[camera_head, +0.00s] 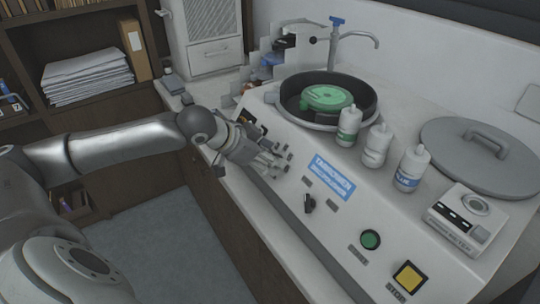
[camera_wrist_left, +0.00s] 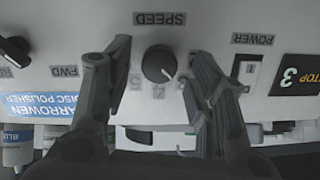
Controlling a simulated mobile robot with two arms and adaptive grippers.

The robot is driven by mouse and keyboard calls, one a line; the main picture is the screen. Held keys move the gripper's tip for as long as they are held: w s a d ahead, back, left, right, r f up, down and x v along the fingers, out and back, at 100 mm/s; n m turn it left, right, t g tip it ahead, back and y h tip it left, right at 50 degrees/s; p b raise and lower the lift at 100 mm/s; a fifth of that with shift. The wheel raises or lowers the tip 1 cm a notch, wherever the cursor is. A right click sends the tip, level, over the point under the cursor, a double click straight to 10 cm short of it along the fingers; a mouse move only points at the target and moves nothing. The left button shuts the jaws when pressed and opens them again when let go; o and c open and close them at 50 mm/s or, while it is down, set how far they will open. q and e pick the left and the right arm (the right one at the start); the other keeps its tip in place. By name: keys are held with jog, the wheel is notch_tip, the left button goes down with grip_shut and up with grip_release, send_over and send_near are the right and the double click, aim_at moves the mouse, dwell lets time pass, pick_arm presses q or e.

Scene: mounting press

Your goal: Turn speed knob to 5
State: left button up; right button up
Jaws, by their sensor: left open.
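The speed knob (camera_wrist_left: 158,63) is a round black dial with a white mark, beside the SPEED label (camera_wrist_left: 160,18) in the left wrist view. Its mark points to the lower right of that picture; the small numbers around it are partly blurred. My left gripper (camera_wrist_left: 157,60) is open, with one finger on each side of the knob and visible gaps between; contact cannot be seen. In the head view my left gripper (camera_head: 273,160) is at the sloping front panel and hides the knob. My right gripper is not in view.
Another black knob (camera_head: 308,203), a green button (camera_head: 370,239) and a yellow button (camera_head: 408,277) sit farther along the panel. A POWER switch (camera_wrist_left: 249,72) is near the right finger. Bottles (camera_head: 376,146) and a basin (camera_head: 359,92) stand above the panel.

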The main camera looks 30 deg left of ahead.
pick_arm(q)
jog(key=shift+w+d+f, duration=0.2)
jog(key=shift+w+f, duration=0.1)
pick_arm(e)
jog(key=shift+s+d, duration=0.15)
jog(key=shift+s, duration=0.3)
pick_arm(q)
jog(key=shift+c, duration=0.4)
